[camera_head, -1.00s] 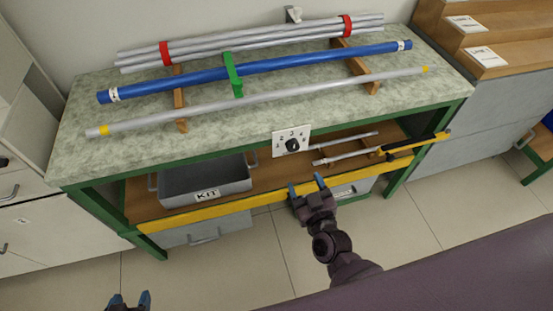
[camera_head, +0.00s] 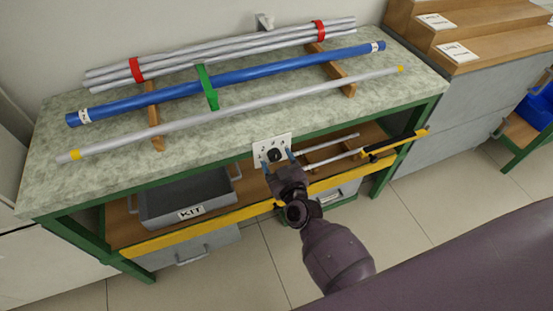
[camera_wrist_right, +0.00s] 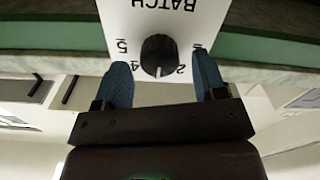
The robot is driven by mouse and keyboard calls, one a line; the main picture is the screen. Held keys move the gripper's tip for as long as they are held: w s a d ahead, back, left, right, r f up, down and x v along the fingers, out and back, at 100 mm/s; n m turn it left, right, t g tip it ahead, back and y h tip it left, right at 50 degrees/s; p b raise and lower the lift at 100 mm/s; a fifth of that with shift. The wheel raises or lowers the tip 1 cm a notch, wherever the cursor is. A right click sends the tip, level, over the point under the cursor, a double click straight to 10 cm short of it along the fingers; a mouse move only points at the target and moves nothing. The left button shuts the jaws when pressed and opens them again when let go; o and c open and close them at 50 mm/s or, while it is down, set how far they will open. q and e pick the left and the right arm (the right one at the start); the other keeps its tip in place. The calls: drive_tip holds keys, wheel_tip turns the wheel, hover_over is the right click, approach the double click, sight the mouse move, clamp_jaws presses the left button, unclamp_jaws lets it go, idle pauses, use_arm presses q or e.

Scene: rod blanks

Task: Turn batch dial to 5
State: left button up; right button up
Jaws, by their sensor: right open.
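The batch dial is a black knob (camera_head: 274,155) on a white plate (camera_head: 258,148) at the bench's front edge. In the right wrist view the knob (camera_wrist_right: 160,52) shows upside down under the word BATCH. Its white mark points between the 4 and the 2, where the 3 would be; the 5 is at the left. My right gripper (camera_head: 279,162) is open at the dial. In the right wrist view its two blue fingers (camera_wrist_right: 162,66) stand on either side of the knob, with gaps visible. My left gripper is out of view.
Silver rods, a blue rod (camera_head: 240,80) and a yellow-ended rod (camera_head: 220,117) lie on the bench top (camera_head: 60,140). Below are a grey KIT tray (camera_head: 160,205), a yellow rail (camera_head: 230,220) and a black-and-yellow tool (camera_head: 395,143). Floor in front is clear.

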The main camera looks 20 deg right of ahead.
drive_tip(key=shift+w, duration=0.35)
drive_tip(key=c, duration=0.9)
drive_tip(key=shift+c, duration=0.2)
